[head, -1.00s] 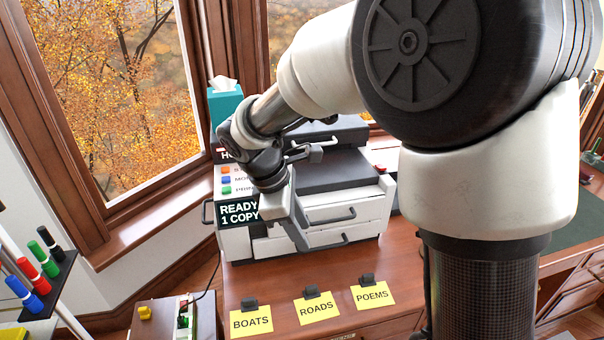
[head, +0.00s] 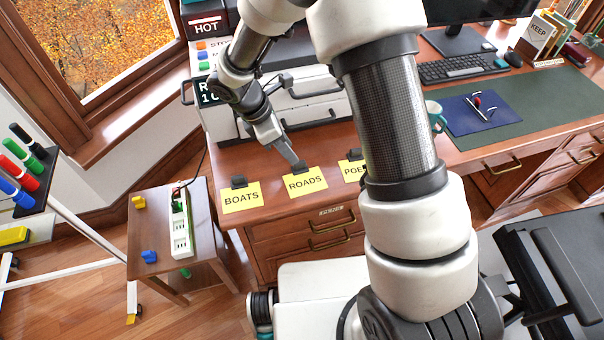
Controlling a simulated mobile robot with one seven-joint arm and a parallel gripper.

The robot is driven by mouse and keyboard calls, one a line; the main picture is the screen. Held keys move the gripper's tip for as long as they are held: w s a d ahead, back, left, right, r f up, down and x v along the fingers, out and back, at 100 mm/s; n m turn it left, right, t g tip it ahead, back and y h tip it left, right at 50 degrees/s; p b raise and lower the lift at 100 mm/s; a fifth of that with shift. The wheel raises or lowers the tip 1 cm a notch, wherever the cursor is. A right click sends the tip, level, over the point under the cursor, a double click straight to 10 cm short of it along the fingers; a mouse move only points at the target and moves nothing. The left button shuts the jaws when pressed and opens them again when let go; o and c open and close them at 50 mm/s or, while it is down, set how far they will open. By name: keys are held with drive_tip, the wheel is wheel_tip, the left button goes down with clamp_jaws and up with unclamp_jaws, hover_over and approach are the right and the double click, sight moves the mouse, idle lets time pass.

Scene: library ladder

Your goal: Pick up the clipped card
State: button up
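Three yellow cards lie in a row along the desk's front edge, each with a dark clip at its top. They are BOATS (head: 241,199), ROADS (head: 306,183) and a third card (head: 350,173), partly hidden behind my arm so that only "POE" shows. My gripper (head: 291,158) points down just above and left of the ROADS card's clip (head: 299,166). The fingertips look very near this clip; I cannot tell whether they touch it. The fingers show nearly edge-on, so their opening is hidden. The ROADS card lies on the desk.
The copier (head: 312,110) stands close behind my gripper. A low side table (head: 155,230) with a white power strip (head: 180,230) is at left, near a marker rack (head: 35,185). A mug (head: 436,115) and a blue mat (head: 460,118) are to the right.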

sight(304, 175)
drive_tip(key=b+x, duration=0.1)
drive_tip(key=x, duration=0.4)
drive_tip(key=shift+d+f, duration=0.3)
drive_tip(key=shift+r, duration=0.1)
clamp_jaws()
